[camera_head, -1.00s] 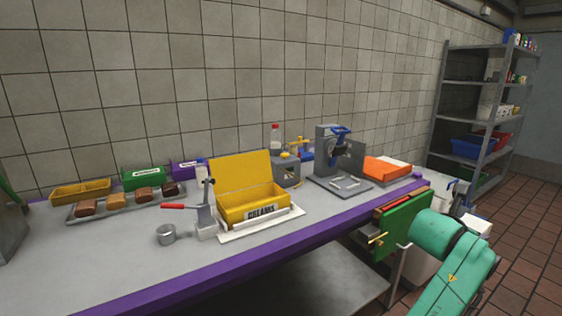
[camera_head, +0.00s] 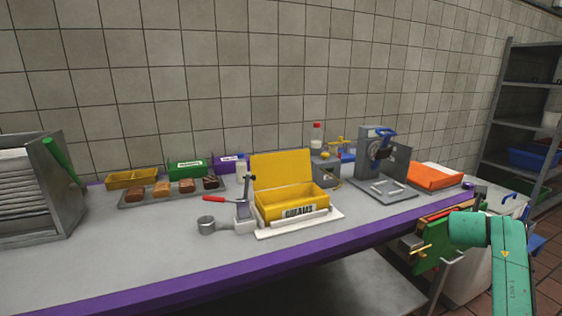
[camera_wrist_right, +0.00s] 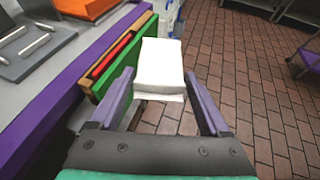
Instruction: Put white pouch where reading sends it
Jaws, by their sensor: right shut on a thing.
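The white pouch (camera_wrist_right: 160,62) is between the purple fingers of my right gripper (camera_wrist_right: 160,78) in the right wrist view. The gripper is shut on it, beyond the bench's purple front edge and over the floor side. In the head view my green right arm is at the lower right; its fingers and the pouch cannot be made out there. My left gripper is out of view. An open yellow box (camera_head: 275,207) with a front label stands on a white board at mid bench. A small grey device (camera_head: 326,174) stands behind it; no reading is legible.
A grey press (camera_head: 370,160) and an orange tray (camera_head: 434,177) stand on the bench's right part. A red-handled lever (camera_head: 243,212) and a metal cup (camera_head: 206,226) stand left of the yellow box. A green board (camera_head: 432,257) hangs at the bench front. The bench's left front is clear.

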